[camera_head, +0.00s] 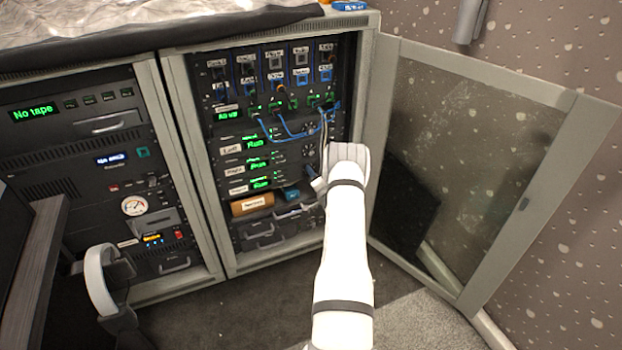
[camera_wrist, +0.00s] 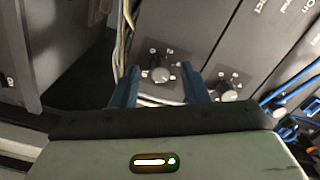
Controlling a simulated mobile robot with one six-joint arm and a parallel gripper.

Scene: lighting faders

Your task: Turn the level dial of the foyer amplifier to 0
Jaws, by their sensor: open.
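The rack (camera_head: 283,190) holds several stacked amplifiers with green displays reading "Run" and pale name labels. The lowest label (camera_head: 238,190) is too small to read surely, so I cannot tell which unit is the foyer amplifier. In the wrist view a dark level dial with a grey face (camera_wrist: 160,74) sits between the fingers of my gripper (camera_wrist: 159,80), with small marks around it. The fingers are open, one on each side; contact is not clear. A second dial (camera_wrist: 228,91) is to the right. In the head view my gripper (camera_head: 315,179) partly hides the lower amplifiers' right side.
Blue patch cables (camera_head: 285,130) hang above the amplifiers, and pale cables (camera_wrist: 122,45) run beside the left finger. The glass cabinet door (camera_head: 455,170) stands open at right.

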